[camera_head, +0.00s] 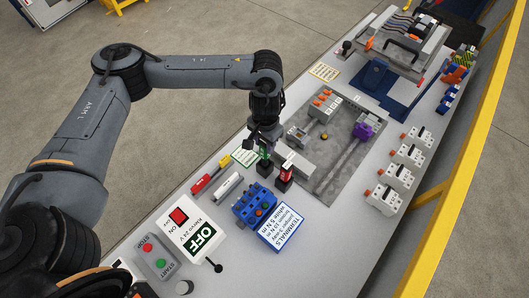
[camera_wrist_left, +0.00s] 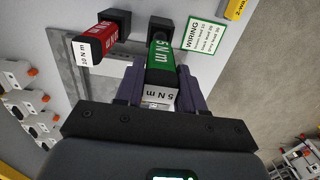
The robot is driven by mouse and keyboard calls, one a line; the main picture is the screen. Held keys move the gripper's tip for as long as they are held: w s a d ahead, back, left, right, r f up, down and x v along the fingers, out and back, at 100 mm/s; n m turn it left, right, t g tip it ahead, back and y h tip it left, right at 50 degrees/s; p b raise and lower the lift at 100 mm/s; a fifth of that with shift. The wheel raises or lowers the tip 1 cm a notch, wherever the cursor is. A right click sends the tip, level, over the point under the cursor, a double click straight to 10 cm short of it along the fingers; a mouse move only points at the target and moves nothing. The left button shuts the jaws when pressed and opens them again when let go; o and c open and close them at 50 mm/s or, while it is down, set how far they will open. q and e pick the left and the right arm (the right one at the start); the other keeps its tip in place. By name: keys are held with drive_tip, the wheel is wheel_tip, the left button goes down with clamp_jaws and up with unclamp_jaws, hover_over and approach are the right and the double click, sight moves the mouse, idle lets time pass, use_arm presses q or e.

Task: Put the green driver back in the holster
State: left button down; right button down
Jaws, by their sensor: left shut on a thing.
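The green driver (camera_wrist_left: 160,62), with a white "5 N m" end, stands between the fingers of my left gripper (camera_wrist_left: 158,88) in the left wrist view. The gripper is shut on it. Its far end meets a black holster (camera_wrist_left: 162,24); how deep it sits there I cannot tell. In the head view the left gripper (camera_head: 263,142) is above the green driver (camera_head: 264,154) and its black holster (camera_head: 265,168). The red driver (camera_head: 286,172), marked "10 N m", stands in the neighbouring black holster (camera_wrist_left: 117,17). My right gripper is not in view.
A green-edged wiring card (camera_head: 245,157) lies left of the drivers. A blue terminal block (camera_head: 253,205) and a terminals card (camera_head: 281,227) are in front. A grey plate (camera_head: 325,180) with components lies to the right. White breakers (camera_head: 397,176) line the right edge.

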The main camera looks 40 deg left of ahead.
use_arm(q)
wheel_tip(320, 180, down, 4)
drive_tip(key=shift+f+b, duration=0.15)
drive_tip(key=shift+b, duration=0.55)
drive_tip(key=shift+f, duration=0.3)
drive_tip(key=c, duration=0.7)
unclamp_jaws()
